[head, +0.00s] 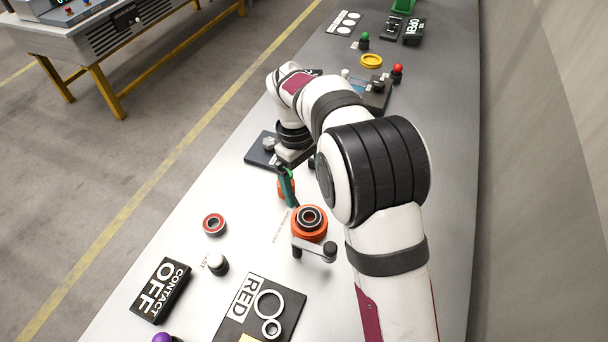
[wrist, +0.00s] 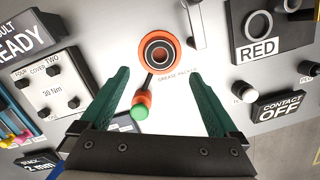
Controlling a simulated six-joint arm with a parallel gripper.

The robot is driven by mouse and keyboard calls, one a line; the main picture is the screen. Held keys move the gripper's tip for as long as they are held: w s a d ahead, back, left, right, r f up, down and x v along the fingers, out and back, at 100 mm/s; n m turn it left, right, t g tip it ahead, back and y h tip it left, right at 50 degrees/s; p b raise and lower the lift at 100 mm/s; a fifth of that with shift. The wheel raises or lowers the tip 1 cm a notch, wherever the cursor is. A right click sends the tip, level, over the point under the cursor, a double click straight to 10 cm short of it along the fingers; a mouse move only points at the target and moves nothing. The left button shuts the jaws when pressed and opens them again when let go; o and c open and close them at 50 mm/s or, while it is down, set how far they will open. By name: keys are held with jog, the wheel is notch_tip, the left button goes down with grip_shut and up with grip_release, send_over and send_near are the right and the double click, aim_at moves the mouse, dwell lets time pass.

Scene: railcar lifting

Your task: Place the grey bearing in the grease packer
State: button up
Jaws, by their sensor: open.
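In the head view my gripper (head: 287,186) is partly hidden by my wrist.
A red-sealed bearing (head: 214,224) lies left of the packer. An orange handle with a green end (wrist: 140,108) stands between my fingers. A RED panel with rings (head: 262,308), a CONTACT OFF sign (head: 160,290) and a white knob (head: 217,264) lie near the front.

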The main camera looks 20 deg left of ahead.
jog(key=s+d+r+m, duration=0.1)
jog(key=d+r+m, duration=0.2)
jog(key=d+r, duration=0.4)
jog(key=s+d+r+m+y, duration=0.2)
jog(key=s+d+r+m, duration=0.3)
jog(key=s+d+m, duration=0.35)
jog(key=s+d+f+m, duration=0.2)
jog(key=s+d+m, duration=0.1)
jog(key=s, duration=0.4)
jog(key=s+d+f+m+y, duration=0.1)
jog(key=s+d+f+m, duration=0.1)
jog(key=s+d+m, duration=0.2)
jog(key=s, duration=0.3)
jog(key=shift+s+d+t, duration=0.15)
jog(key=shift+d+t, duration=0.1)
jog(key=shift+t, duration=0.05)
jog(key=shift+m, duration=0.25)
